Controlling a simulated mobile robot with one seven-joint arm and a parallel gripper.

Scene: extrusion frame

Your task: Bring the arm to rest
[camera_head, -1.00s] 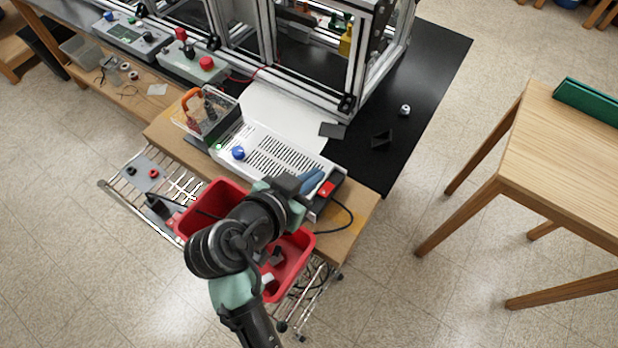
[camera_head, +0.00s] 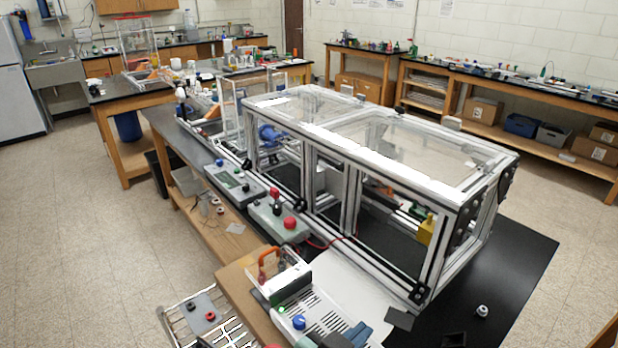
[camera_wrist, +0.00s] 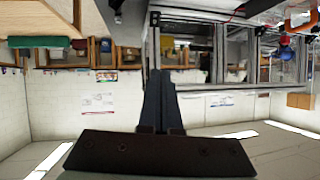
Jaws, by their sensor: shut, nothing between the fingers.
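My gripper (camera_wrist: 159,76) shows in the wrist view, its two dark fingers together with nothing between them. It points out into open room, clear of any object. The wrist picture is upside down, with wall and ceiling lights low in it. In the head view the arm is mostly out of the picture; dark and bluish shapes at the bottom edge may be part of it, but I cannot tell.
The extrusion frame (camera_head: 353,150) with clear panels stands on the black-topped bench (camera_head: 512,255). A white slotted box (camera_head: 325,318), control boxes with a red button (camera_head: 289,222) and a wire rack (camera_head: 176,326) are near. Floor at left is free.

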